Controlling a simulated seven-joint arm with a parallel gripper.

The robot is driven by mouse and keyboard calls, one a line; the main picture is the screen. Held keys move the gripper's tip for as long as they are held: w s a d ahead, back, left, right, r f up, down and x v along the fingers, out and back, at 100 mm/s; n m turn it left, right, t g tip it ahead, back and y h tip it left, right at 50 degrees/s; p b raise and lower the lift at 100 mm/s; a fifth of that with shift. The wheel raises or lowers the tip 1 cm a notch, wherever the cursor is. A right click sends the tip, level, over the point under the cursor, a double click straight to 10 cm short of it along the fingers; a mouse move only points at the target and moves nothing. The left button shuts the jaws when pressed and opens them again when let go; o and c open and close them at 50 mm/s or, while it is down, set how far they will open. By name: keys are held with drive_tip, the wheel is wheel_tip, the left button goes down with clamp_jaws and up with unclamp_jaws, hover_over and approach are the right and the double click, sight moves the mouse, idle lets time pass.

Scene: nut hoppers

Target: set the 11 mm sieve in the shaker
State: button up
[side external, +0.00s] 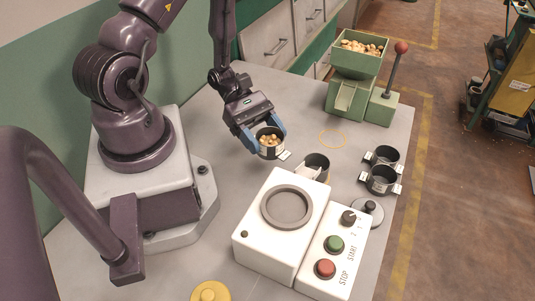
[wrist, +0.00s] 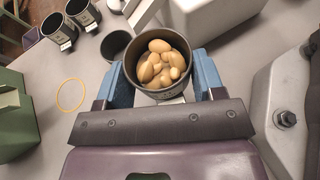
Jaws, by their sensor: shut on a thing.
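My gripper (side external: 262,133) is shut on a dark round cup (side external: 270,149) full of nuts, held above the table. In the wrist view the blue fingers grip the cup (wrist: 139,84) from both sides. The white shaker (side external: 262,232) has an empty-looking grey ring seat (side external: 287,207) on top, in front of and apart from the cup. Three other dark round vessels with white tags stand on the table: one behind the shaker (side external: 317,166) and a pair at the right (side external: 385,156) (side external: 381,180). The tag writing is too small to read, so I cannot tell which is the 11 mm sieve.
A green hopper (side external: 357,68) with nuts and a red-knobbed lever (side external: 401,48) stands at the back right. A panel with green (side external: 334,244) and red (side external: 325,268) buttons adjoins the shaker. A knobbed disc (side external: 369,212) lies right. A yellow ring (side external: 333,139) marks bare table.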

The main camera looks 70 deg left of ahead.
sight(269, 165)
drive_tip(key=t, duration=0.1)
drive_tip(key=n, duration=0.1)
drive_tip(key=w+r+n+t+y, duration=0.1)
drive_tip(key=shift+a+t, duration=0.25)
drive_tip(key=shift+t, duration=0.05)
drive_tip(key=shift+f+n, duration=0.15)
drive_tip(key=shift+n, duration=0.25)
drive_tip(key=shift+t+y, duration=0.3)
wheel_tip(269, 165, down, 8)
drive_tip(key=shift+r, duration=0.15)
drive_tip(key=shift+a, duration=0.1)
drive_tip(key=o, duration=1)
drive_tip(key=shift+o, duration=0.2)
